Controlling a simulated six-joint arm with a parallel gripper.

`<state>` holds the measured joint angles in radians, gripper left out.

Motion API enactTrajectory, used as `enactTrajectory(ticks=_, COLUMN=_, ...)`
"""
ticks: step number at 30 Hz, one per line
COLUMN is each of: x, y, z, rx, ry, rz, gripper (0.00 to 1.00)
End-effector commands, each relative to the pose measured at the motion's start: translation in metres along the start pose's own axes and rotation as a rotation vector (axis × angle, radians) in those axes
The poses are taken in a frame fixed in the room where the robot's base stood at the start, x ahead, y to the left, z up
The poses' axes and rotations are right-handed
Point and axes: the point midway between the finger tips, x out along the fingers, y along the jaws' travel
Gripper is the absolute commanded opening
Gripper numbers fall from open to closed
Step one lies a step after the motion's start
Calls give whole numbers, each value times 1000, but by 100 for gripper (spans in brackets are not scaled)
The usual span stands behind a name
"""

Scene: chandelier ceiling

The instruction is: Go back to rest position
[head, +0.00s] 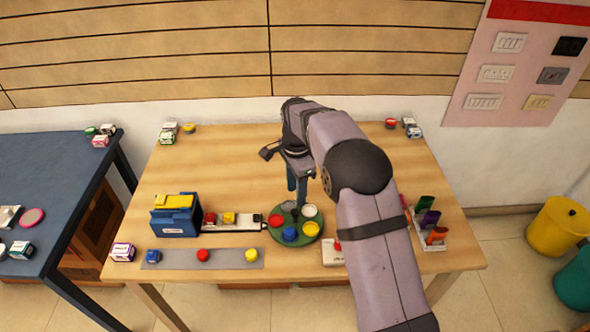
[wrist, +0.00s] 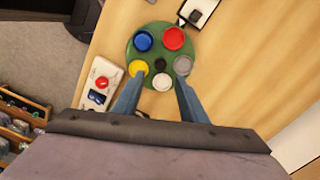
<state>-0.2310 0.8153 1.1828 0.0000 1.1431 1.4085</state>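My gripper (head: 297,188) points down above a round green tray (head: 277,234) on the wooden table. In the wrist view my gripper (wrist: 159,78) has its two blue-grey fingers apart, with nothing held between them. Beyond the fingertips, the green tray (wrist: 159,45) carries several round pieces: a blue one (wrist: 143,40), a red one (wrist: 174,38), a yellow one (wrist: 139,68), a grey one (wrist: 182,65), a white one (wrist: 162,82) and a small black centre (wrist: 160,65). My arm hides part of the table right of the tray.
A blue box (head: 175,222) and a grey strip (head: 225,258) with coloured knobs lie left of the tray. A white button box (head: 332,256) stands beside my arm. A rack (head: 430,237) with coloured pieces is at right. The table's back left is mostly clear.

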Motion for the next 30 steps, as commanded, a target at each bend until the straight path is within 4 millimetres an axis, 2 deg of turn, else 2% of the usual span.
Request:
enactTrajectory(ticks=4, x=0, y=1, z=0, rx=-2, ry=0, rz=0, gripper=39)
enactTrajectory(ticks=8, x=-5, y=10, z=-4, rx=-45, ry=1, rz=-2, gripper=39)
enactTrajectory(ticks=11, x=-12, y=26, z=-9, rx=-117, ry=1, rz=-1, gripper=39)
enactTrajectory(ticks=14, x=-20, y=51, z=-15, rx=-221, ry=1, rz=-2, gripper=39)
enactTrajectory(ticks=21, x=-33, y=133, z=-24, rx=-536, ry=3, rz=-3, gripper=39)
enactTrajectory(ticks=30, x=-27, y=247, z=-15, rx=-923, ry=4, rz=-3, gripper=39)
